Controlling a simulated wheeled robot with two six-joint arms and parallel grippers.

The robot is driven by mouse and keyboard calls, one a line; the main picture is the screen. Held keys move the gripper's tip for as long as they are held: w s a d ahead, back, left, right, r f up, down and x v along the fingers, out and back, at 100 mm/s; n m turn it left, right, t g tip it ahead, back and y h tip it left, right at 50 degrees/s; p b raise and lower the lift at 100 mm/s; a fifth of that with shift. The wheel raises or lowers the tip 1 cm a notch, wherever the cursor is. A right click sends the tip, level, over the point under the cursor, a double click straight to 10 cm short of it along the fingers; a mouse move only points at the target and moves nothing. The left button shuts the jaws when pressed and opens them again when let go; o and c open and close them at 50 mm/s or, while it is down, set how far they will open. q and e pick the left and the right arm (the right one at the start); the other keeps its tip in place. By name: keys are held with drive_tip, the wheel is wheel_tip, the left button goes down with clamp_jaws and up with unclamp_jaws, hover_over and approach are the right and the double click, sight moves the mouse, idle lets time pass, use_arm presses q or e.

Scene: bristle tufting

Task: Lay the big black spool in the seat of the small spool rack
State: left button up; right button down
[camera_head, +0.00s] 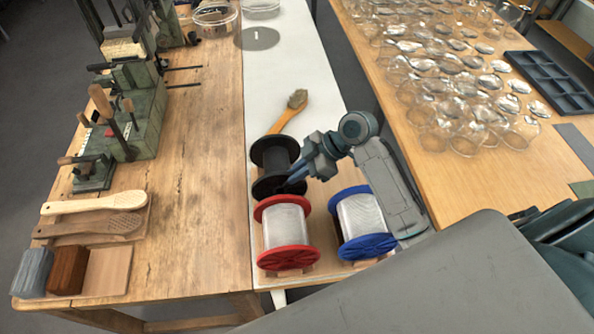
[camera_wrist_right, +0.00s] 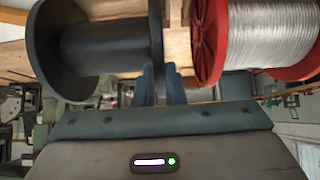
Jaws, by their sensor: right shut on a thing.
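The big black spool (camera_head: 277,158) is beyond the red-flanged spool in the head view; in the wrist view the black spool (camera_wrist_right: 105,48) fills the upper left. My right gripper (camera_head: 288,183) is shut on the rim of its nearer flange. In the wrist view the closed fingers (camera_wrist_right: 162,80) are at the flange's edge, between the black and red spools. Light wood (camera_head: 318,194) shows under and between the spools and seems to belong to the rack; its seat is hidden, and I cannot tell whether the black spool touches it. My left gripper is not in view.
A red-flanged spool (camera_head: 285,222) and a blue-flanged spool (camera_head: 362,220) of pale wire stand close by. A wooden-handled brush (camera_head: 290,112) lies beyond the black spool. The white strip (camera_head: 285,75) farther back is mostly clear. Brush blanks (camera_head: 95,204) lie left; glassware (camera_head: 440,80) crowds the right table.

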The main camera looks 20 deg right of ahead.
drive_tip(key=shift+f, duration=0.4)
drive_tip(key=c, duration=1)
unclamp_jaws()
drive_tip(key=shift+f, duration=0.1)
drive_tip(key=shift+c, duration=0.2)
drive_tip(key=shift+r, duration=0.2)
drive_tip(key=shift+r+p, duration=2.75)
drive_tip(key=shift+r, duration=0.65)
